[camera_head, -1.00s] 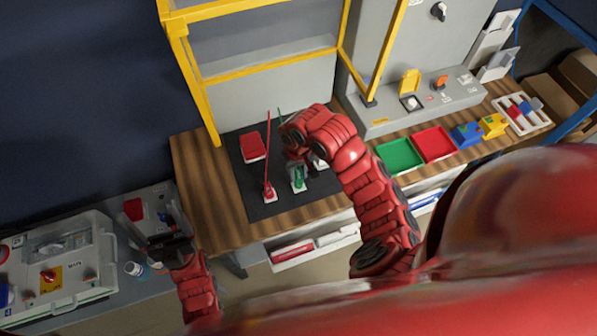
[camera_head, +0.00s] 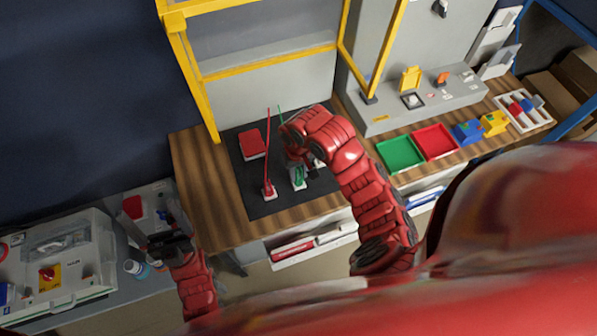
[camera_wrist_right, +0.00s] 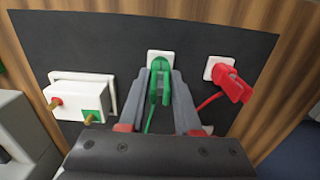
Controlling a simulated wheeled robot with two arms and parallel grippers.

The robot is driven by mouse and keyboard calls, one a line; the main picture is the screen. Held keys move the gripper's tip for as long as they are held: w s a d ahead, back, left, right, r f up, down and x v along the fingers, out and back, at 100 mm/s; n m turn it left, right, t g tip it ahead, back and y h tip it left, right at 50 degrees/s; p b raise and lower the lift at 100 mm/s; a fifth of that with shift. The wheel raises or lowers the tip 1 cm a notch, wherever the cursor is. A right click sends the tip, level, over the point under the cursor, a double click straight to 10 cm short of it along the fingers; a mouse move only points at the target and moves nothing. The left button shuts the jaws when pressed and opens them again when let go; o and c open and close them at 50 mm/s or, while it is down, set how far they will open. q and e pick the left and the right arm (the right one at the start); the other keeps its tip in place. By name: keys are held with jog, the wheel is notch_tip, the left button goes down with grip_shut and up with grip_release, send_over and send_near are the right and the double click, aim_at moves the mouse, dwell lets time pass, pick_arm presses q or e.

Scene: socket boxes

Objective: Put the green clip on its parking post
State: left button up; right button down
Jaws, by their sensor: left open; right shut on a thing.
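The green clip (camera_wrist_right: 157,88) is between the fingers of my right gripper (camera_wrist_right: 162,84), which is shut on it. It is right at a white square post base (camera_wrist_right: 160,55) on the dark mat. Whether it is fully seated there I cannot tell. In the head view the green clip (camera_head: 298,176) shows just below my right gripper (camera_head: 296,158), partly hidden by the hand. A green cable trails from it. My left gripper (camera_head: 172,222) is open, far left of the mat, over the grey side bench.
A red clip (camera_wrist_right: 233,85) sits on a white base (camera_wrist_right: 217,69) beside the green one. A white socket box (camera_wrist_right: 80,100) with two brass pins is on the other side. A red box (camera_head: 252,144) lies on the mat. Green (camera_head: 400,154) and red (camera_head: 434,143) trays stand right.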

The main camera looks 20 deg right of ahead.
jog(key=shift+f, duration=0.25)
jog(key=shift+f, duration=0.25)
dwell(0.3)
jog(key=c, duration=0.5)
grip_release()
notch_tip(320, 180, up, 18)
jog(key=p, duration=0.7)
jog(key=shift+f+p, duration=0.2)
jog(key=shift+p, duration=0.2)
jog(key=shift+f, duration=0.1)
